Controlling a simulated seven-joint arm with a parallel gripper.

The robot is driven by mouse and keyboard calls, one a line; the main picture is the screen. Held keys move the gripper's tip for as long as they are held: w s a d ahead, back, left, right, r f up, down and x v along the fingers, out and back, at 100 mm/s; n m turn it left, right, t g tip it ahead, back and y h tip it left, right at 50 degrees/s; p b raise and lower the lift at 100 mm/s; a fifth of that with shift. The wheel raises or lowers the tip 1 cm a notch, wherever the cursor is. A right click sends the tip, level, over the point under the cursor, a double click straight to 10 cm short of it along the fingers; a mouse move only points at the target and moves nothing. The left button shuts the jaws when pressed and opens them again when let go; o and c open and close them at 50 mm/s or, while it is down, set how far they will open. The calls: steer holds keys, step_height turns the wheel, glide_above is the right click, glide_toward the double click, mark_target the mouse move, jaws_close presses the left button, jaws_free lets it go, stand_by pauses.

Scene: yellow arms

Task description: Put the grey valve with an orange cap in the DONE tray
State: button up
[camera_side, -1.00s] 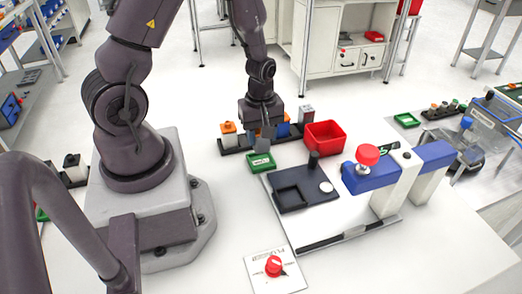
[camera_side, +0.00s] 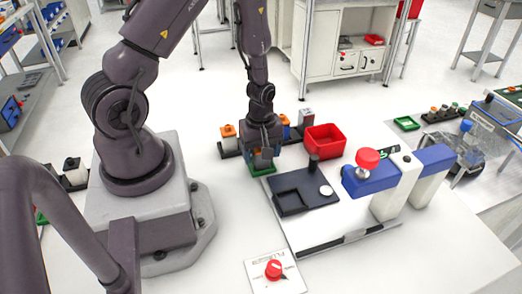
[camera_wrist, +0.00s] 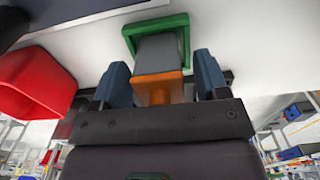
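The grey valve with an orange cap (camera_wrist: 160,85) is between the two blue-grey fingers of my gripper (camera_wrist: 163,80) in the wrist view. No DONE lettering is readable.
A red bin (camera_side: 325,140) stands to the right of my gripper. A dark rack (camera_side: 228,148) with orange-capped and other parts is behind. A fixture with a dark plate (camera_side: 305,190) and red-knobbed blue press (camera_side: 370,178) stands at front right.

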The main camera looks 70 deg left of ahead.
step_height(320, 180, up, 12)
steer(key=shift+f, duration=0.1)
steer(key=shift+d+r, duration=0.1)
steer(key=shift+r, duration=0.3)
steer(key=s+d+r+m+t, duration=0.2)
steer(key=d+r+m, duration=0.3)
steer(key=r+m, duration=0.4)
steer(key=s+d+r+m+t, duration=0.3)
steer(key=s+d+r+m, duration=0.1)
steer(key=r+m, duration=0.5)
steer(key=shift+s+d+r+t, duration=0.3)
steer(key=shift+d+r, duration=0.5)
